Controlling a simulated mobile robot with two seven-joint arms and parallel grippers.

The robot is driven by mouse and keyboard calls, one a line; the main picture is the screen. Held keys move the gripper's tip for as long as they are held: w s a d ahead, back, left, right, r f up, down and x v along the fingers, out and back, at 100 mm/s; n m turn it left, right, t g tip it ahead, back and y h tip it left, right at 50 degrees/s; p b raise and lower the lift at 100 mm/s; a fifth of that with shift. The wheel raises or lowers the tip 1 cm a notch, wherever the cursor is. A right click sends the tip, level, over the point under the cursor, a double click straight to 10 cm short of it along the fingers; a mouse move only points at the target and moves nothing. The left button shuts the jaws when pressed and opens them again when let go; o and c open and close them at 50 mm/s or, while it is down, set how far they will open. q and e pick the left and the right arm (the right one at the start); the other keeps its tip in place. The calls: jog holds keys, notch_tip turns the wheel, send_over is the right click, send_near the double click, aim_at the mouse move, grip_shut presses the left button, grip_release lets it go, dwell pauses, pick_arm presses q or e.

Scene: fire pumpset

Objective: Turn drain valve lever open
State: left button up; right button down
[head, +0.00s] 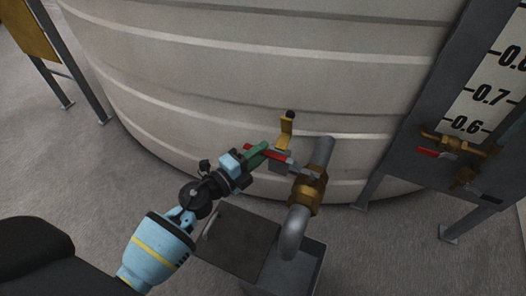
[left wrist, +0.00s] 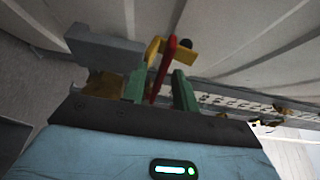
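The drain valve's red lever (head: 268,153) sticks out to the left from the brass valve (head: 307,190) on the grey pipe at the foot of the tank. My left gripper (head: 258,154), with green fingers, is at the lever's outer end. In the left wrist view the red lever (left wrist: 162,70) shows between the spread fingers of my left gripper (left wrist: 160,92). Whether a finger touches it is unclear. A yellow bracket with a black knob (head: 287,130) stands just behind the lever. My right gripper is not in view.
The large ribbed tank (head: 250,70) fills the back. An open grey box (head: 300,268) with a dark lid (head: 238,240) lies below the pipe outlet. At right is a level gauge board (head: 490,90) with another red-handled valve (head: 435,153).

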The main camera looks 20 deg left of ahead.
pick_arm(q)
jog(key=shift+w+d, duration=0.35)
jog(key=shift+w, duration=0.3)
grip_shut()
